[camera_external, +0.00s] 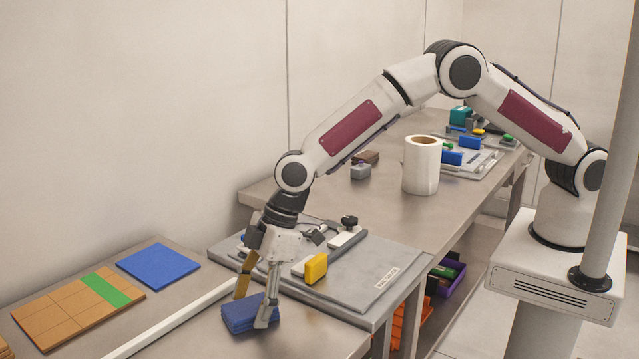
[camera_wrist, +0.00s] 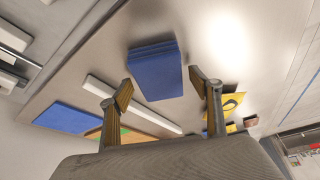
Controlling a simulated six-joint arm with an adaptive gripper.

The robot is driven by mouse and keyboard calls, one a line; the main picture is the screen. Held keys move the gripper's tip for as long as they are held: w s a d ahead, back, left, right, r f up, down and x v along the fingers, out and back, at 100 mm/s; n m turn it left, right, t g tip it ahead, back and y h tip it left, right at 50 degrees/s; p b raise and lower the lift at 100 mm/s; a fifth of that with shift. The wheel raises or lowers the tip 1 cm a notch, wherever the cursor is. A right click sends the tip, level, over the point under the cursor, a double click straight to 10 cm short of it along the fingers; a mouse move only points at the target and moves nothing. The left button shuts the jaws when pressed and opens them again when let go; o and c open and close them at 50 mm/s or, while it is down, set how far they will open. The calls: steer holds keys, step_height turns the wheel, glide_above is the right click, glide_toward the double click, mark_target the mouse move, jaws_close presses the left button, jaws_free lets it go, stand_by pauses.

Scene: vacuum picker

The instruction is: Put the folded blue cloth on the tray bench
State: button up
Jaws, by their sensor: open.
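The folded blue cloth (camera_external: 238,315) is a thick layered block lying on the near bench (camera_external: 312,335), close to its front edge. My gripper (camera_external: 251,310) points down at it with its fingers apart, one on the far side and one in front of its right end. In the wrist view the cloth (camera_wrist: 155,70) shows between and beyond the open fingers (camera_wrist: 160,90), with visible gaps on both sides. No grip on it shows. A long bench (camera_external: 385,205) behind carries trays with small parts at its far end; no label shows which is the tray bench.
A grey slab (camera_external: 375,285) with a yellow block (camera_external: 316,268) and tools lies right of my gripper. A white bar (camera_external: 170,322) runs left of the cloth. A flat blue square (camera_external: 158,265) and an orange-green board (camera_external: 70,312) lie farther left. A white roll (camera_external: 421,170) stands behind.

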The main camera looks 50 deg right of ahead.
steer(key=v, duration=1.2)
steer(key=shift+d, duration=0.1)
stand_by(0.5)
steer(key=s+d+r+m+t, duration=0.1)
steer(key=d+r+m, duration=0.1)
steer(key=d+r, duration=0.6)
steer(key=s+d+r+m+t+h, duration=0.1)
steer(key=d+r+m, duration=0.15)
steer(key=d, duration=0.85)
steer(key=s+d+r+m, duration=0.1)
steer(key=d+r+m, duration=0.1)
steer(key=d+r, duration=0.65)
steer(key=s+d+f+m+t+h, duration=0.2)
steer(key=s+d+m, duration=0.5)
steer(key=s+d, duration=1.3)
steer(key=shift+d+f+h, duration=0.35)
steer(key=shift+d+h, duration=0.15)
steer(key=shift+d, duration=0.85)
